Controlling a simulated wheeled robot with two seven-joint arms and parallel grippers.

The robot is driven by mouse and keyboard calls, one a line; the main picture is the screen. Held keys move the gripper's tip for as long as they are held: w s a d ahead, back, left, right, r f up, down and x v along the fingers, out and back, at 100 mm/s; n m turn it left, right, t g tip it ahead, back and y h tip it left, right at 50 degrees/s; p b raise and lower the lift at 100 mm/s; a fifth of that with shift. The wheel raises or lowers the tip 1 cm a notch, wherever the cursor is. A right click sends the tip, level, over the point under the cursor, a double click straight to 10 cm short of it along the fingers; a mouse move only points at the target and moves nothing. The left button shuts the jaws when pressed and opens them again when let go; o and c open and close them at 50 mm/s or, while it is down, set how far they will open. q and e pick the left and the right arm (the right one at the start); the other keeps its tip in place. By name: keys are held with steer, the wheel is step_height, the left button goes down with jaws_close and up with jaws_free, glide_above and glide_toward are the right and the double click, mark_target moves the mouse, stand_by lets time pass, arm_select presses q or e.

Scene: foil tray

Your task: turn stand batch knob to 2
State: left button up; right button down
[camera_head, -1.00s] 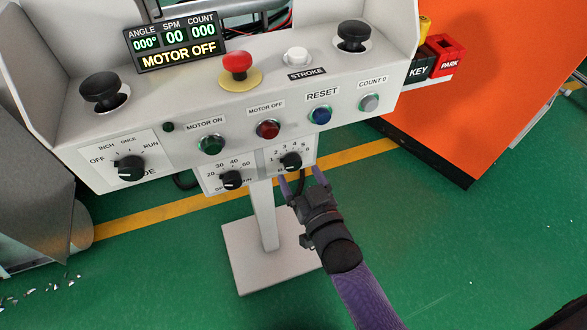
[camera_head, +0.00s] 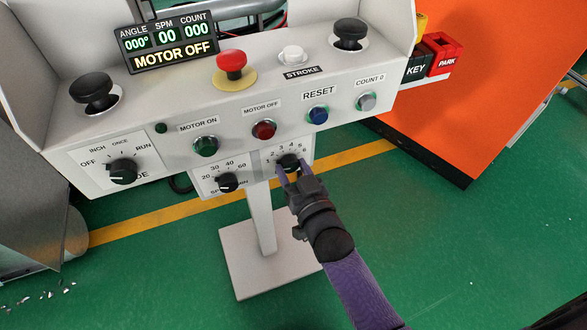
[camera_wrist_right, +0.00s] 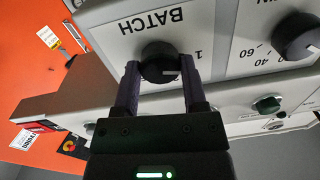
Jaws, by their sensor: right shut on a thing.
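The batch knob (camera_head: 289,162) is a small black dial on a white plate under the control stand (camera_head: 100,145), with numbers 1 to 6 around it. My right gripper (camera_head: 293,170) reaches it from below, its two purple fingers on either side. In the right wrist view, the knob (camera_wrist_right: 160,63) sits between the fingers of my right gripper (camera_wrist_right: 160,85), under the upside-down word BATCH. The fingers are shut on it. In that view its white pointer mark is on the right side, near the number 1. The left gripper is not in view.
A speed knob (camera_head: 228,182) sits just left of the batch plate. Green (camera_head: 206,145), red (camera_head: 264,129) and blue (camera_head: 318,114) buttons lie above, with a red mushroom button (camera_head: 231,65) higher. An orange cabinet (camera_head: 490,70) stands at right. Green floor is clear below.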

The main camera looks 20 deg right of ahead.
steer(key=shift+m, duration=0.4)
steer(key=shift+m+p, duration=0.65)
steer(key=shift+m, duration=0.35)
steer(key=shift+m+p, duration=0.3)
steer(key=shift+m, duration=1.3)
steer(key=shift+c, duration=0.7)
jaws_free()
